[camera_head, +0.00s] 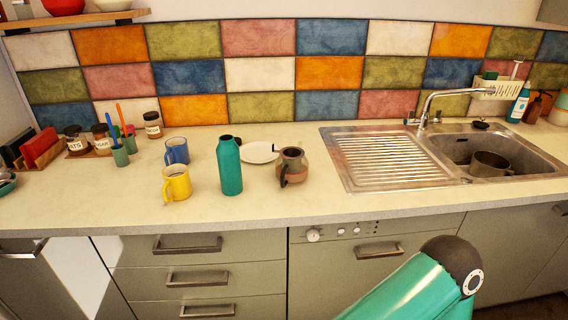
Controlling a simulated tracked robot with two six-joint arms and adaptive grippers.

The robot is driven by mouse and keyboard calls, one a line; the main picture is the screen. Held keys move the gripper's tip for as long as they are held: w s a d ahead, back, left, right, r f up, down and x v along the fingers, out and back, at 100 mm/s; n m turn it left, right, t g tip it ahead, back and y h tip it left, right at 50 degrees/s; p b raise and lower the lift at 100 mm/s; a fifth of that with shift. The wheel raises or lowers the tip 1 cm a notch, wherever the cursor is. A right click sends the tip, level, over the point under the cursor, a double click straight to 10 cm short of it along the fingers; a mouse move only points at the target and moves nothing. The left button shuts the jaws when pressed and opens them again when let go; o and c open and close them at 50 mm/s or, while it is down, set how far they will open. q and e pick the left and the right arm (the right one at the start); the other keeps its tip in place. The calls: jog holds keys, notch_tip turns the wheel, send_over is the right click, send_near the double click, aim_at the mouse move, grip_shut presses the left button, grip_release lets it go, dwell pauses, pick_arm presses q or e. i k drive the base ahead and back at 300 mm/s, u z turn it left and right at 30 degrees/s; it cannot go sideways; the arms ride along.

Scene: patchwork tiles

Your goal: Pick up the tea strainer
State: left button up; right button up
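I cannot make out a tea strainer anywhere on the counter or in the sink. A small dark item (480,124) sits on the sink's back ledge, too small to identify. Neither of my grippers is in view. Only a teal link of one of my arms with a dark joint shows at the lower right, in front of the cabinets.
A teal bottle (230,168), yellow mug (177,184), blue mug (177,151), brown jug (293,167) and white plate (260,153) stand mid-counter. Jars and a utensil cup (120,155) are left. The sink (510,150) holds a pot (490,163). The front counter (130,205) is clear.

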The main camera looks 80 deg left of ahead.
aim_at(290, 151)
jog(key=z, duration=1.85)
jog(key=i, duration=0.1)
jog(key=u, duration=3.05)
jog(key=i, duration=0.25)
jog(key=z, duration=3.4)
jog(key=k, duration=0.5)
jog(key=u, duration=5.5)
